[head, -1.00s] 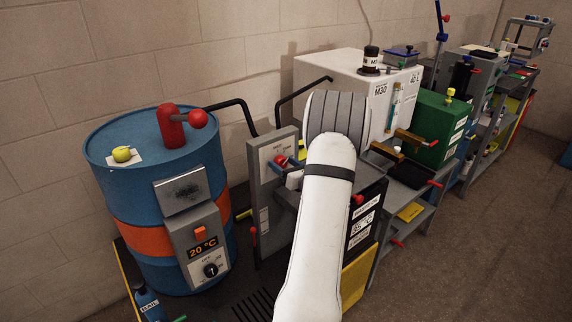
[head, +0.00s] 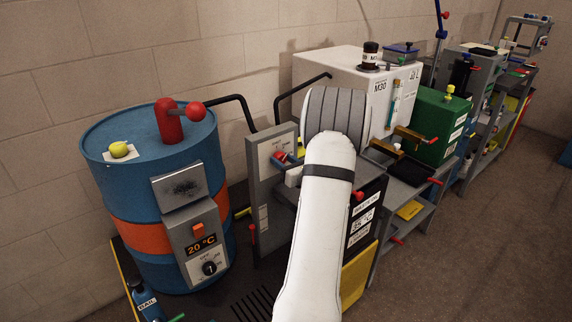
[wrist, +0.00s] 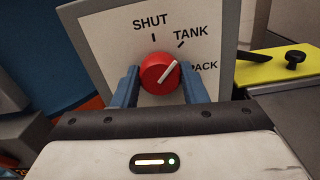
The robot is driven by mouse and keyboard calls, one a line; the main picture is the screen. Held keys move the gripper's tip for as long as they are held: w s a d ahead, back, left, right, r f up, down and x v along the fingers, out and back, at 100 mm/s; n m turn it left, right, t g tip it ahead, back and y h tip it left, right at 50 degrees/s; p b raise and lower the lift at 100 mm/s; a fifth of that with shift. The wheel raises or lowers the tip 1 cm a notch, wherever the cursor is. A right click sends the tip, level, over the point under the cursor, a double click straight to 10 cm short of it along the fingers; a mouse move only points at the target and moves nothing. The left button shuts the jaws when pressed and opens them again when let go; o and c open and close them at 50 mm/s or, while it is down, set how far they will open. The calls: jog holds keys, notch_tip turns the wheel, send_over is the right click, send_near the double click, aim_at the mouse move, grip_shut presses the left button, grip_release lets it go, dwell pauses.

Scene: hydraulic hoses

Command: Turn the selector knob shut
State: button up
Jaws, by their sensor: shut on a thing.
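The selector knob (wrist: 153,68) is a round red knob with a white pointer line, on a pale plate (wrist: 110,40) marked SHUT, TANK and PACK. Its pointer slants up and right, about at the TANK mark. The SHUT mark is straight above the knob, a little left. The first letter of PACK is partly hidden by my right finger. My gripper (wrist: 160,76) is shut on the knob, one blue finger on each side. In the head view the knob (head: 279,157) shows small on a grey upright panel (head: 258,185), left of my white arm.
A yellow block with a black knob (wrist: 275,68) is close to the right of the plate. A blue drum (head: 125,190) with a red-handled fitting stands left of the panel. A white tank (head: 325,72) and a green box (head: 428,125) stand behind and right.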

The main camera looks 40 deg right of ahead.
jog(key=n+b, duration=0.2)
jog(key=b, duration=0.2)
jog(key=n+b, duration=0.3)
jog(key=b, duration=0.1)
jog(key=shift+f+b, duration=0.4)
jog(key=n+b, duration=0.3)
jog(key=b, duration=0.2)
jog(key=shift+r, duration=0.15)
jog(key=shift+r+n+b, duration=0.15)
jog(key=shift+n+b, duration=0.35)
jog(key=shift+b, duration=0.25)
jog(key=o, duration=1)
jog(key=shift+r, duration=0.1)
jog(key=s, duration=0.5)
jog(key=s+a, duration=0.1)
jog(key=s, duration=0.1)
jog(key=shift+s+p, duration=0.3)
jog(key=shift+s, duration=0.1)
